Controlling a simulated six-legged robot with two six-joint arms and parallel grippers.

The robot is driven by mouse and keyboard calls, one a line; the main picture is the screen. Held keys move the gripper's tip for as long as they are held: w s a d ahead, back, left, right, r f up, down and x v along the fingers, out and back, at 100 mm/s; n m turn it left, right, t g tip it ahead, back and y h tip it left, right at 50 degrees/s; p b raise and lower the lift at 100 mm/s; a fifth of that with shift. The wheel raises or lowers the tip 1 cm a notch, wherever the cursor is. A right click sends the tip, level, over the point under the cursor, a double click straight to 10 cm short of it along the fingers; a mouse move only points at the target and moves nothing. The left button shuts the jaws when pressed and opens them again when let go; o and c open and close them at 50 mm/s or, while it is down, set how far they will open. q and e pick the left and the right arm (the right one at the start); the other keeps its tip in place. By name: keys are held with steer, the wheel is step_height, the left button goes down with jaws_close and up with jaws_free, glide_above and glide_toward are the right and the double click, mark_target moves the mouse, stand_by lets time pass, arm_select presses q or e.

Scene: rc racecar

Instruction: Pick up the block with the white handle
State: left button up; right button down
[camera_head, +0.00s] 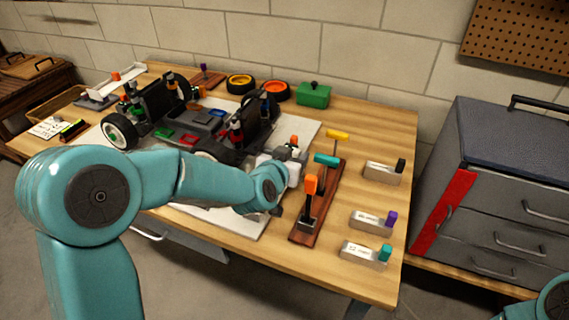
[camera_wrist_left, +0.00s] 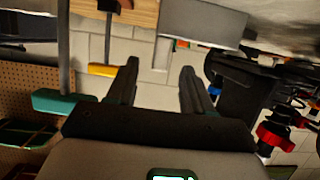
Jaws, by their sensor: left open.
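My left gripper (camera_head: 278,208) is low over the right part of the table, beside the brown tool rack; its fingers are small and partly hidden by my wrist. In the left wrist view its two fingers (camera_wrist_left: 160,70) are apart with nothing held between them. That view looks upside down. A grey block (camera_wrist_left: 203,22) shows beyond the fingertips, with a pale strip by it that I cannot make out. I cannot pick out a white handle for certain. Three grey blocks stand at the table's right, with a black knob (camera_head: 383,172), a purple knob (camera_head: 373,221) and a teal knob (camera_head: 366,252).
The brown rack (camera_head: 328,208) holds tools with orange, teal and yellow handles. An open car chassis (camera_head: 190,120) fills the table's left and middle. A green box (camera_head: 313,95) stands at the back. A grey drawer cabinet (camera_head: 500,180) is at the right. Bare wood lies around the blocks.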

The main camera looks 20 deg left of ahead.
mark_target(296, 152)
arm_select(q)
steer(key=x, duration=0.5)
steer(key=shift+w, duration=0.15)
steer(key=shift+r, duration=0.1)
jaws_close()
